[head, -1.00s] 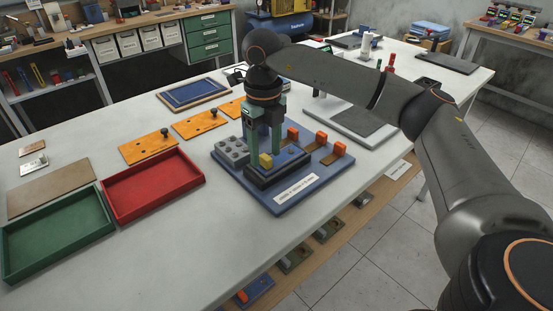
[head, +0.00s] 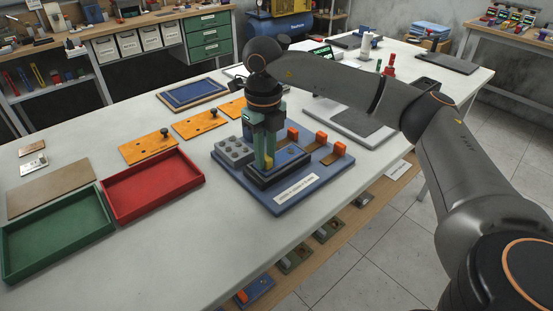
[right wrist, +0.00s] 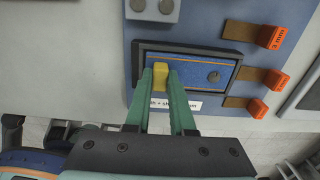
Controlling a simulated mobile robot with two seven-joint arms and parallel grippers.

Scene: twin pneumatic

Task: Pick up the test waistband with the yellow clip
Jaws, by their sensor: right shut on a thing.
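The yellow clip (right wrist: 160,78) sits at the left end of the blue waistband (right wrist: 205,71), which has orange lines along it and a dark round stud near its right end. The waistband lies in a dark rectangular holder (right wrist: 236,58) on the blue board. My right gripper (right wrist: 160,88) is shut on the yellow clip from above, one green finger on each side. In the head view the right gripper (head: 267,160) points down at the holder, and its fingers hide much of the clip and band. My left gripper is not in view.
The blue board (head: 289,202) also bears a grey studded block (head: 234,151) and several orange blocks on brown strips. A red tray (head: 152,187) and a green tray (head: 57,233) stand to the left. Orange plates (head: 148,147) lie behind. The front table strip is clear.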

